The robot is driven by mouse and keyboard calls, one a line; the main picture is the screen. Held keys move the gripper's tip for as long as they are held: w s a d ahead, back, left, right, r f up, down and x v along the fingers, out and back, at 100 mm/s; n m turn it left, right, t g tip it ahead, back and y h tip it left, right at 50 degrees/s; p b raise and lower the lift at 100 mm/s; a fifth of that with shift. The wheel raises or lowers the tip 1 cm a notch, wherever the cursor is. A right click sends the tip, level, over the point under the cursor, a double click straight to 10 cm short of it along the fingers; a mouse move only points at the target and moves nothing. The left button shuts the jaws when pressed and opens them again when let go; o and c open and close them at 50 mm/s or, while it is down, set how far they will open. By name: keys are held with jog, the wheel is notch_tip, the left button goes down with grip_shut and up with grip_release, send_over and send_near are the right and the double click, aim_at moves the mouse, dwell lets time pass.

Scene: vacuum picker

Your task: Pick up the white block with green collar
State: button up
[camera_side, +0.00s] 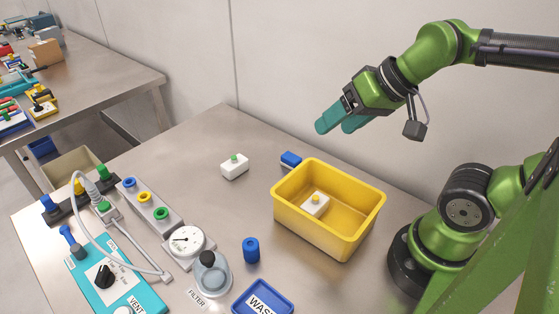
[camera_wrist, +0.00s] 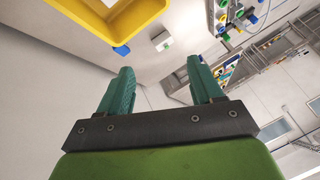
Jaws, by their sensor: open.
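The white block with a green collar (camera_side: 235,168) sits on the steel table, left of the yellow bin. In the wrist view the white block (camera_wrist: 161,41) shows small near the top, beyond the fingertips. My gripper (camera_side: 336,121) has teal fingers and is raised high above the back of the table, right of the block and well apart from it. In the wrist view my gripper (camera_wrist: 159,80) has its two fingers spread with nothing between them.
A yellow bin (camera_side: 355,239) holds a white block with a yellow collar (camera_side: 315,204). A blue block (camera_side: 291,159) lies behind the bin. A gauge (camera_side: 187,241), a blue cylinder (camera_side: 251,249), a blue waste tray (camera_side: 243,312) and a teal vent box (camera_side: 128,287) stand in front. Table around the white block is clear.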

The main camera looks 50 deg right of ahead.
dwell(0.4)
jog(key=o, duration=0.7)
jog(key=shift+c, duration=0.2)
jog(key=n+g+h, duration=0.2)
jog(key=n+g, duration=0.1)
jog(key=g, duration=0.4)
send_over(234, 159)
notch_tip(234, 159, down, 7)
jog(key=shift+n, duration=0.3)
jog(key=f, duration=1.1)
jog(key=shift+d+f, duration=0.1)
jog(key=shift+d, duration=0.2)
jog(key=shift+a+f, duration=0.15)
jog(key=shift+f, duration=1.25)
jog(key=shift+a+f, duration=0.1)
jog(key=shift+f, duration=1.3)
